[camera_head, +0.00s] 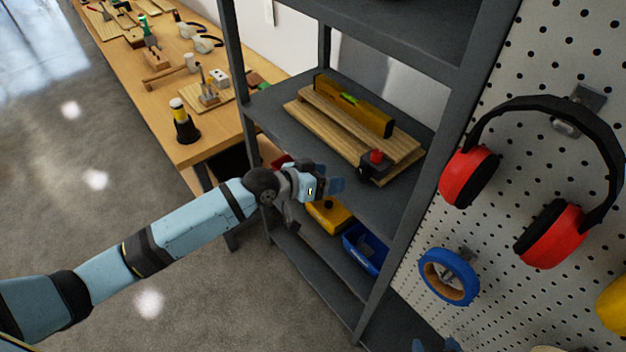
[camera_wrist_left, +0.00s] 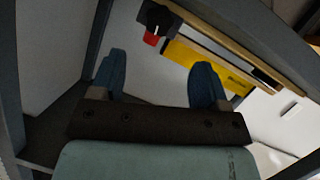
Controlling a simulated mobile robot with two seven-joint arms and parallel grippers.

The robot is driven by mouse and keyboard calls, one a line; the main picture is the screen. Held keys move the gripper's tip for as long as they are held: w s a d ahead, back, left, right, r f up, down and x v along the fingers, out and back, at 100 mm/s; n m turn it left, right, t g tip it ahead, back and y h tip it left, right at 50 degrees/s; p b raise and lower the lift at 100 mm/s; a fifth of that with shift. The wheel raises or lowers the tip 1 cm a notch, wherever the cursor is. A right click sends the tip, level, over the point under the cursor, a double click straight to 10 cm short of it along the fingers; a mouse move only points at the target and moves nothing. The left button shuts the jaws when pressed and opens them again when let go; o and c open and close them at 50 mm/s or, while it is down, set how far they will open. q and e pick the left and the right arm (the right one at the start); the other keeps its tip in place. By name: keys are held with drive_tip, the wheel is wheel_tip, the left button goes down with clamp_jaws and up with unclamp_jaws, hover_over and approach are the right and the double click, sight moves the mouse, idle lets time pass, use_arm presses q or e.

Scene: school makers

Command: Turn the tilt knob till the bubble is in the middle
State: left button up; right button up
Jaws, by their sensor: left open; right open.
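The tilt knob is red (camera_head: 376,156) on a black block at the near right end of a wooden board (camera_head: 340,130) on the shelf. It also shows in the left wrist view (camera_wrist_left: 151,39). A yellow spirit level (camera_head: 365,110) with a green vial (camera_head: 350,98) lies on the board's far side; the bubble is too small to tell. The level's yellow side (camera_wrist_left: 200,62) shows in the wrist view. My left gripper (camera_head: 335,185) is open and empty, apart from the knob, to its left and lower in the head view. My right gripper (camera_head: 432,347) just shows its fingertips, open, at the bottom edge.
Grey shelf posts (camera_head: 400,225) frame the shelf. A yellow box (camera_head: 330,215) and a blue bin (camera_head: 365,248) sit below. A pegboard at right holds red ear defenders (camera_head: 553,232) and a blue tape roll (camera_head: 450,277). A wooden workbench (camera_head: 190,110) with tools stands at left.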

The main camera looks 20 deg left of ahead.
use_arm(q)
drive_tip(key=shift+v, duration=2.1)
drive_tip(key=shift+c, duration=0.2)
